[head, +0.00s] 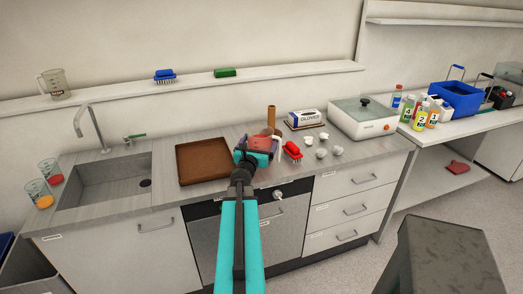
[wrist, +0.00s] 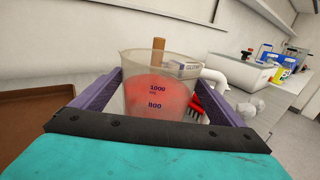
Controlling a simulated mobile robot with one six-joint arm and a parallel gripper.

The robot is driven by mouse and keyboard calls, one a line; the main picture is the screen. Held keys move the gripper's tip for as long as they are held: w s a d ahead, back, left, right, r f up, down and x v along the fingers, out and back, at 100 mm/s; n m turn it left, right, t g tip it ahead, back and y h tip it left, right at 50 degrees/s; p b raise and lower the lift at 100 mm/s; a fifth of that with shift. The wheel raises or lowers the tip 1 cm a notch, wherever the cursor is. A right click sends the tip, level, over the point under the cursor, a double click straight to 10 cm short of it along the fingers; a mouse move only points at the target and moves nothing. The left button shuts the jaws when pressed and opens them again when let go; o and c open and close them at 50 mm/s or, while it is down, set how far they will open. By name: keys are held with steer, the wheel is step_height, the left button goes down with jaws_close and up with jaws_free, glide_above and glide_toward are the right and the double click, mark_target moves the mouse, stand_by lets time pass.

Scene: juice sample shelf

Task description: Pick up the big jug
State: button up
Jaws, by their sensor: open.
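In the head view my gripper (head: 259,147) is over the counter and hides most of the jug. Another clear jug (head: 55,84) stands on the wall shelf at the left.
A brown tray (head: 203,160) lies left of my gripper. A brown cylinder (head: 271,116) and a glove box (head: 304,118) stand behind. The sink (head: 103,184) is farther left.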

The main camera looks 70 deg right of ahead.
steer(key=shift+w+d+p, duration=0.2)
steer(key=shift+d+p, duration=0.15)
steer(key=shift+d, duration=0.9)
steer(key=shift+w+d+p, duration=0.2)
steer(key=shift+d+p, duration=0.15)
steer(key=shift+d, duration=0.9)
steer(key=c, duration=1.8)
steer(key=shift+r, duration=0.2)
step_height(320, 180, up, 18)
steer(key=p, duration=0.4)
steer(key=shift+f, duration=0.15)
steer(key=shift+r+p, duration=0.6)
steer(key=shift+p, duration=0.05)
steer(key=shift+r, duration=0.15)
